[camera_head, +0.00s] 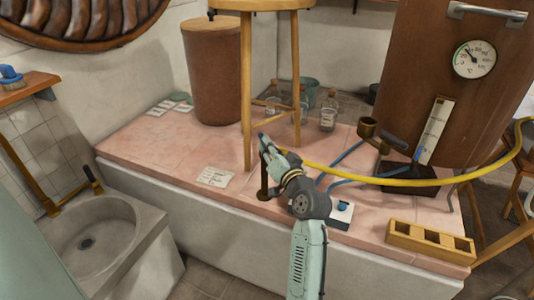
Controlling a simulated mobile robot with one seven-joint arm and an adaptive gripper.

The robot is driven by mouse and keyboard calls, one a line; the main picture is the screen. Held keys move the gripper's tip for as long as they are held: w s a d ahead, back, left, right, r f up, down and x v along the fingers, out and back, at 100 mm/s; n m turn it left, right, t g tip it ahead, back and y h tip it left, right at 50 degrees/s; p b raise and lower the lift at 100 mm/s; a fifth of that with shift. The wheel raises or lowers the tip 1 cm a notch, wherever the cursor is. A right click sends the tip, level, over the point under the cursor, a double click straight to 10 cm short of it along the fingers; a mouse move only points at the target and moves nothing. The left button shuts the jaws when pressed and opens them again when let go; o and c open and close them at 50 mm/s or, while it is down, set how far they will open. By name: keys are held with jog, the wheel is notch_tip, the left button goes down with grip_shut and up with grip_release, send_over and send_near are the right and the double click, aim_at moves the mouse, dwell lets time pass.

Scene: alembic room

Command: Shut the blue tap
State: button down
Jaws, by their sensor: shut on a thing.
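My gripper (267,146) reaches out over the pink tiled platform, just in front of a wooden stool leg. It is shut on a small blue piece (262,136) at its fingertips, which looks like the handle of the blue tap. The fingers hide most of the tap, so its handle angle cannot be told. A short dark brown upright piece (263,182) shows just below the gripper. A yellow hose (400,181) runs from beside the gripper to the right.
The stool (247,90) stands close behind my gripper. A white box with a blue knob (343,208) sits right of my wrist. A wooden rack (430,241) lies at the front right. A stone basin (125,225) is at left.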

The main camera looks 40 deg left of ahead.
jog(key=shift+w+d+n+g+y+b, duration=0.1)
jog(key=shift+w+n+g+y+b, duration=0.3)
jog(key=shift+n+g+b, duration=1.45)
jog(key=shift+w+d+n+g+y+b, duration=0.1)
jog(key=shift+w+n+g+y+b, duration=0.3)
jog(key=shift+n+g+b, duration=1.5)
jog(key=shift+w+n+g+y+b, duration=0.2)
jog(key=shift+w+n+g+b, duration=0.35)
jog(key=shift+g+b, duration=1.45)
jog(key=shift+g+p, duration=0.65)
jog(key=shift+g, duration=0.4)
jog(key=c, duration=1.6)
grip_release()
jog(key=shift+o, duration=0.2)
jog(key=v, duration=1.2)
